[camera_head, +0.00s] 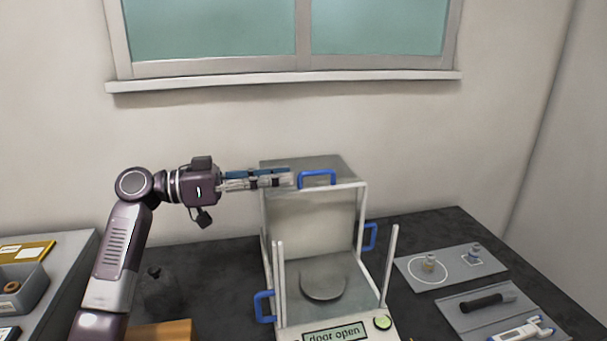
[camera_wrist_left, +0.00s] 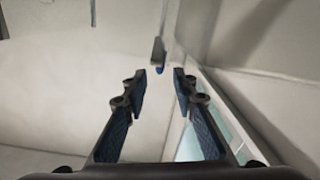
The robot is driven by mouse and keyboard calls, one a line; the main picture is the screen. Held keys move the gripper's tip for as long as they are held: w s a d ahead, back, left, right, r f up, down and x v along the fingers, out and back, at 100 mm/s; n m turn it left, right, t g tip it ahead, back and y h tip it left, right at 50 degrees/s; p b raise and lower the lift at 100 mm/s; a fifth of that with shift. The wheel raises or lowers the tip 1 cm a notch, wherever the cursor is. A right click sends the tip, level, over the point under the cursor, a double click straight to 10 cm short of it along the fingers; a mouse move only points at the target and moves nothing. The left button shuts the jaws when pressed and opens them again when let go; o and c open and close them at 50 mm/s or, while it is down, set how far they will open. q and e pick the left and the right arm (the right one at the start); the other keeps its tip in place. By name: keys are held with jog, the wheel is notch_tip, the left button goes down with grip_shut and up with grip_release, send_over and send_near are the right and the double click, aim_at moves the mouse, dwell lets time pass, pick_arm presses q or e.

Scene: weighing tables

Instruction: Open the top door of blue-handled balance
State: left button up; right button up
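The blue-handled balance (camera_head: 325,268) stands on the dark table, with a round pan (camera_head: 323,284) inside and a display (camera_head: 334,334) reading "door open". My right gripper is out of view.
Right of the balance lie a grey plate (camera_head: 455,283) with small weights and a grey tray (camera_head: 470,318) with a black-handled tool and a white instrument. A dark bottle (camera_head: 157,290) stands below my left arm. A wall and window (camera_head: 210,30) are behind.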

pick_arm(q)
jog(key=shift+v, duration=2.3)
